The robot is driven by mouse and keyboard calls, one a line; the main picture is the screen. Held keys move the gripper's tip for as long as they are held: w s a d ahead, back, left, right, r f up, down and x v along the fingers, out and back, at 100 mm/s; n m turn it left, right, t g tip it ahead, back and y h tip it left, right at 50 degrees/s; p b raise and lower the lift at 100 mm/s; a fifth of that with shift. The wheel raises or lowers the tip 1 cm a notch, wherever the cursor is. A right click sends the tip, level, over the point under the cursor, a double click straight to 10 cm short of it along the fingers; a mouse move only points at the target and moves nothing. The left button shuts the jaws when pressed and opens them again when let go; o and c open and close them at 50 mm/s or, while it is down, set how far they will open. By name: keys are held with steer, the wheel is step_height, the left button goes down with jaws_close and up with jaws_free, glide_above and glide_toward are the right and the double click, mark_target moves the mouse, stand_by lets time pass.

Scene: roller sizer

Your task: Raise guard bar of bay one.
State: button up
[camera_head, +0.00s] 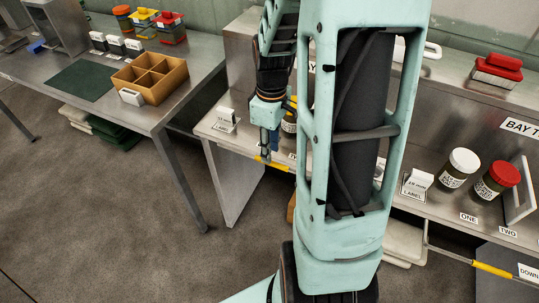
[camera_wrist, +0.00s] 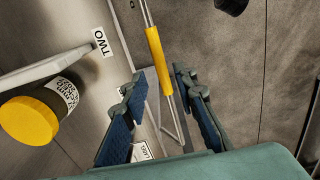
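The bay one guard bar runs along the front of the left bay. Its yellow grip (camera_head: 272,164) shows just below my gripper (camera_head: 269,145) in the head view. In the wrist view the yellow grip (camera_wrist: 159,62) of this thin metal bar lies between the two fingers of my gripper (camera_wrist: 158,82). The fingers are apart, with gaps visible on both sides of the bar. The bar sits low, in front of the shelf edge. My arm hides much of bay one and the bar's right part in the head view.
A yellow-lidded jar (camera_wrist: 38,112) stands on the shelf near a TWO label (camera_wrist: 101,42). Bay two, at right, has white-lidded (camera_head: 458,168) and red-lidded (camera_head: 497,181) jars and its own yellow-gripped bar (camera_head: 492,270). A table with a divided box (camera_head: 150,78) stands at left.

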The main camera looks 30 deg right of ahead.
mark_target(274, 165)
steer(key=shift+f, duration=1.5)
steer(key=shift+c, duration=0.3)
jaws_close()
